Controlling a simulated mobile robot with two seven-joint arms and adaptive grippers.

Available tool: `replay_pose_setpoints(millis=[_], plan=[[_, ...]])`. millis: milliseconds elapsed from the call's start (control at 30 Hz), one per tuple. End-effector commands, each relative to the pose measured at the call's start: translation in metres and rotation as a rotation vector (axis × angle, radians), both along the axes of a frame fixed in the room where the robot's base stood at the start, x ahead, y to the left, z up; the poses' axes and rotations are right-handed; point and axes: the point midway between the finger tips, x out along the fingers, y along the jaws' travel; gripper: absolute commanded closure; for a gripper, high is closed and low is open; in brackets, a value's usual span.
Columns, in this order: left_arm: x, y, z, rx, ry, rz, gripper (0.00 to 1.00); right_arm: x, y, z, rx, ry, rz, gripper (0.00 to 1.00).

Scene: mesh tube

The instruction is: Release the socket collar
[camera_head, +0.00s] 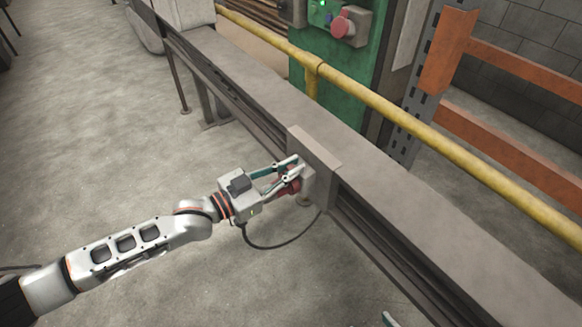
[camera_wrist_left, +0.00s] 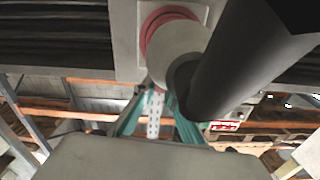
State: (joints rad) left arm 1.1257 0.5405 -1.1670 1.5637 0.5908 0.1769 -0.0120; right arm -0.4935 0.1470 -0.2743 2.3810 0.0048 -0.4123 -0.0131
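A red collar (camera_head: 291,188) sits at a light grey block (camera_head: 311,182) on the side of the long grey rail. In the left wrist view it shows as a red ring (camera_wrist_left: 165,28) around a pale grey cylinder (camera_wrist_left: 178,52), against a square plate. A thick dark tube (camera_wrist_left: 250,60) runs from the cylinder to the upper right. My left gripper (camera_head: 295,170) is at the collar, its teal fingers reaching over it. The finger ends are hidden behind the cylinder and tube in the wrist view, so the grip is unclear. Only a teal tip of my right gripper (camera_head: 388,319) shows.
The long grey rail (camera_head: 410,225) crosses diagonally, with a yellow pipe (camera_head: 420,128) behind it. A green cabinet with a red button (camera_head: 343,27) and an orange rack (camera_head: 510,65) stand beyond. A thin black cable (camera_head: 275,246) hangs below my left gripper.

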Motion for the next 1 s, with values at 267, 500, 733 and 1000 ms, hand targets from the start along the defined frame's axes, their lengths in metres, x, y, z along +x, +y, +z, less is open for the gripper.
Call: replay_pose_setpoints(millis=[267,500,733,1000], plan=[[0.004,0.003,0.002,-0.042,0.058,0.000,1.00,0.001,-0.002,0.003,-0.009,-0.005,0.002,0.56],[0.007,0.006,0.000,-0.086,0.122,0.000,1.00,-0.007,-0.009,-0.010,-0.035,0.021,0.009,0.56],[0.007,0.006,-0.001,-0.087,0.122,0.001,0.86,-0.009,-0.009,-0.011,-0.034,0.025,0.009,0.56],[0.007,0.006,0.000,-0.087,0.121,0.000,0.81,-0.007,-0.006,-0.007,-0.025,0.018,0.008,0.56]])
